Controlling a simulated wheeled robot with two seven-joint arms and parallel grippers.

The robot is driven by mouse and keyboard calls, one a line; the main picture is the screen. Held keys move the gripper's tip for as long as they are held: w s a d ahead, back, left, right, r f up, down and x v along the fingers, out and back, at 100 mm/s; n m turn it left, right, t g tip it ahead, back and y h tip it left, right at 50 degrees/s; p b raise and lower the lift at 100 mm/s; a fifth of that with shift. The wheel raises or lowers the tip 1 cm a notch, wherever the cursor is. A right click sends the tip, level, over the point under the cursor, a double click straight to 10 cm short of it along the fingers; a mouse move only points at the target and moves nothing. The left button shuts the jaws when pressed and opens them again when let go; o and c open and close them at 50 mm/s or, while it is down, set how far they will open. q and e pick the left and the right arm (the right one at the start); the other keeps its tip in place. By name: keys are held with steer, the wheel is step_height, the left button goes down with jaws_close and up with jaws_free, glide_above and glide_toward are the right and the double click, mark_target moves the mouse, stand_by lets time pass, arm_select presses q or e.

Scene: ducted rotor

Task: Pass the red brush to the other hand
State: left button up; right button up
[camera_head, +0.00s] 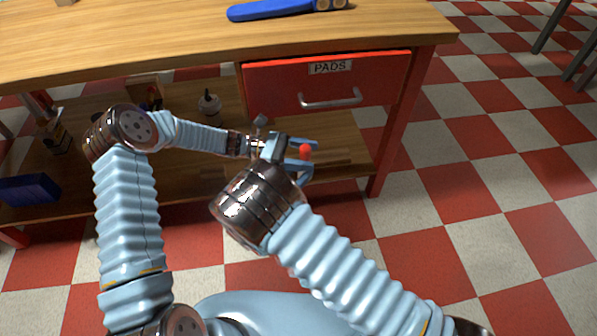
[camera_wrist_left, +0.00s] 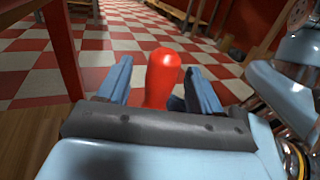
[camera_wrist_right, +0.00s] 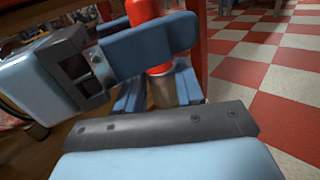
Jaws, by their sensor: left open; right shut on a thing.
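The red brush (camera_head: 305,150) shows as a small red end between my grippers in the head view. In the left wrist view its red handle (camera_wrist_left: 162,78) stands between the two spread fingers of my left gripper (camera_wrist_left: 160,88), which is open around it. In the right wrist view my right gripper (camera_wrist_right: 160,94) is shut on the brush's lower part, below the red handle (camera_wrist_right: 145,12). A left finger crosses in front of the handle there. Whether the left fingers touch the handle I cannot tell. The bristles are hidden.
The wooden workbench (camera_head: 150,45) has a red drawer (camera_head: 330,85) marked PADS, behind the grippers. A blue-handled tool (camera_head: 270,10) lies on top. The lower shelf holds a dark blue box (camera_head: 28,190) and a small round bottle (camera_head: 209,103).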

arm_select(q)
steer(key=w+a, duration=0.1)
steer(key=a, duration=1.1)
steer(key=shift+w, duration=0.3)
steer(key=shift+f, duration=0.1)
